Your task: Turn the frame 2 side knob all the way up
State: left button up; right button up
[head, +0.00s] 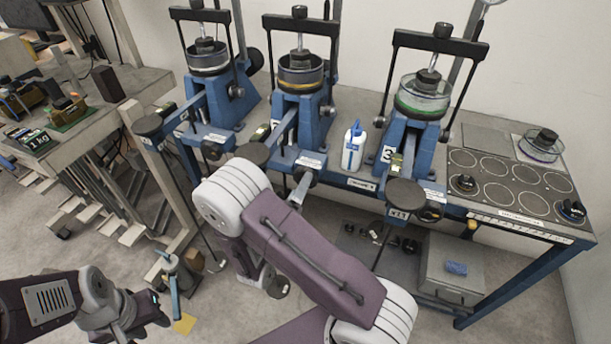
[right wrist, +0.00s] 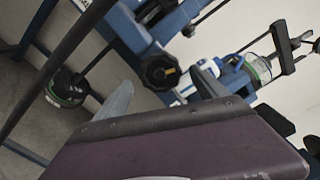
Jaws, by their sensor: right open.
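Frame 2 (head: 298,112) is the middle of three blue lever frames and carries a dish with a yellowish band. In the head view my purple right arm crosses its lower front, and its side knob cannot be made out. No contact shows. My left gripper (head: 152,307) hangs at the lower left, away from the frames; its jaws are unclear.
A white and blue bottle (head: 353,147) stands between frame 2 and frame 3 (head: 425,105). Frame 1 (head: 208,85) is on the left. A panel with round plates and knobs (head: 515,190) is at the right. A dark rod crosses the wrist view's left, near a round weight (right wrist: 66,88).

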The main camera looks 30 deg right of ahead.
jog(key=shift+s+a, duration=0.3)
